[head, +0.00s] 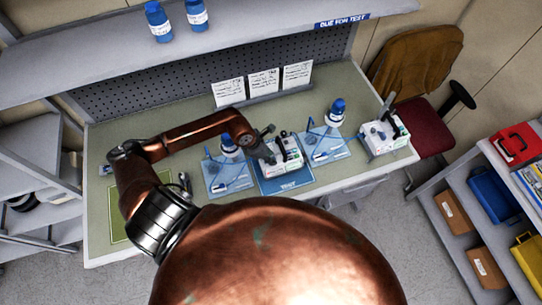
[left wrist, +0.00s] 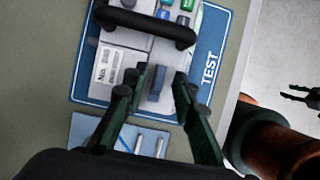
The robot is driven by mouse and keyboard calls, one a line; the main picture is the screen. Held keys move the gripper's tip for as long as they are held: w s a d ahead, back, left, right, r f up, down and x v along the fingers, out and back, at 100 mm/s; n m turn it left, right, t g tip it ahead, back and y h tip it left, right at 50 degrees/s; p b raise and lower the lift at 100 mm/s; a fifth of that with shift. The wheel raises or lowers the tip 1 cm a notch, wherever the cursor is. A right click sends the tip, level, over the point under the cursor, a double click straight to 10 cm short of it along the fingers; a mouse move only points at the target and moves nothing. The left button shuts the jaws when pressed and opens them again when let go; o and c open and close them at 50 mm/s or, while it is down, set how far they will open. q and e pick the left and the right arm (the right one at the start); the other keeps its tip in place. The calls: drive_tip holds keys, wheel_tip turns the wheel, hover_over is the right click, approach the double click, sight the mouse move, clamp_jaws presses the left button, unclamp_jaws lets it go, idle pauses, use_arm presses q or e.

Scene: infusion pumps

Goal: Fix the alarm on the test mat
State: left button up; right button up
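The blue test mat (head: 290,187) lies on the bench with a white pump (head: 290,160) on it. In the left wrist view the mat's edge reads TEST (left wrist: 209,68), and the pump (left wrist: 128,42) shows a dark handle, a label and green and blue keys. My left gripper (head: 264,146) is at the pump. In the left wrist view its fingers (left wrist: 162,80) are apart, with a small blue-grey block (left wrist: 156,84) on the pump between them; contact cannot be told. My right gripper (left wrist: 298,95) shows at the right edge, its dark fingers apart, partly cut off. The pump's alarm state is not readable.
Blue mats with blue-capped bottles (head: 230,146) (head: 336,112) lie either side. Another pump (head: 384,133) stands at the bench's right end. Paper cards (head: 264,83) stand behind. A shelf (head: 250,43) overhangs the back. A chair and a bin rack stand right.

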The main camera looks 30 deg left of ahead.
use_arm(q)
clamp_jaws()
idle(0.3)
drive_tip(key=shift+d, duration=0.1)
